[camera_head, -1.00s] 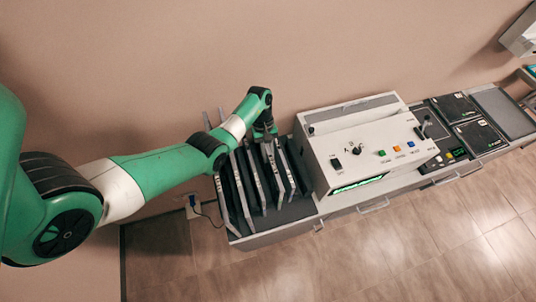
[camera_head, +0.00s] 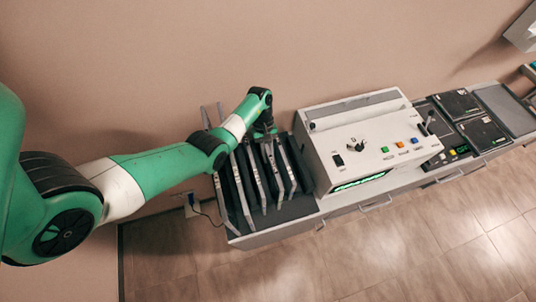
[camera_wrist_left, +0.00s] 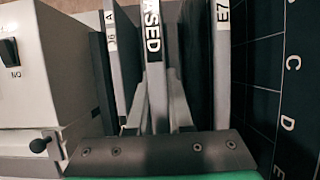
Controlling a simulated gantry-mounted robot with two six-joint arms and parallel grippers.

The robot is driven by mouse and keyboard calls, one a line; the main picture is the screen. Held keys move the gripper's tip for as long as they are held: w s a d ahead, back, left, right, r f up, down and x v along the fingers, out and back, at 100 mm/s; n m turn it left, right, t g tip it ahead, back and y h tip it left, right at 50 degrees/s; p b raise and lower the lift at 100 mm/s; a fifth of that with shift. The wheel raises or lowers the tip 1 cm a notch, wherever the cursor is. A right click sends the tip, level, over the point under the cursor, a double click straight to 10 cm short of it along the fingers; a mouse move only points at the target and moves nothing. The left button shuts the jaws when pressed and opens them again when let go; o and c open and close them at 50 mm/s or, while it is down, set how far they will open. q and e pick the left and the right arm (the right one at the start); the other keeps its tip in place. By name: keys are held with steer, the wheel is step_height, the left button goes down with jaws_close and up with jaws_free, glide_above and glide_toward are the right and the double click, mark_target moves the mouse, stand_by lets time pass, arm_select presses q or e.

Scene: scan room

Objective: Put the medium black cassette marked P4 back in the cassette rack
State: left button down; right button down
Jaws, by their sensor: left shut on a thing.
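The cassette rack (camera_head: 246,241) stands at the left end of the counter, with several dark, grey-edged cassettes upright in it. My left gripper (camera_head: 264,132) is at the rack's back end, above the cassettes. In the left wrist view its fingers (camera_wrist_left: 154,122) are shut on a cassette (camera_wrist_left: 157,84), which stands upright among the others; its label ends in "ASED". A cassette with a label showing "16 A" (camera_wrist_left: 118,60) is to its left, and one marked "E7" (camera_wrist_left: 222,70) is to its right. No P4 mark is readable. My right gripper is not in view.
A white console (camera_head: 372,140) with a lit green display stands close to the right of the rack. Dark flat plates (camera_head: 468,118) lie on the counter beyond it. A wall runs behind the counter. Open floor (camera_head: 420,240) lies in front.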

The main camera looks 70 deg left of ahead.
arm_select(q)
steer(key=shift+f+b, duration=0.55)
steer(key=shift+f, duration=0.1)
steer(key=shift+f, duration=0.15)
steer(key=c, duration=0.8)
jaws_free()
steer(key=shift+w, duration=0.1)
steer(key=shift+o, duration=0.3)
steer(key=p+v, duration=0.2)
steer(key=v, duration=0.8)
steer(key=shift+r, duration=0.3)
steer(key=shift+a+r+p, duration=0.25)
steer(key=shift+r+p, duration=0.2)
steer(key=shift+r, duration=0.1)
steer(key=shift+f, duration=0.1)
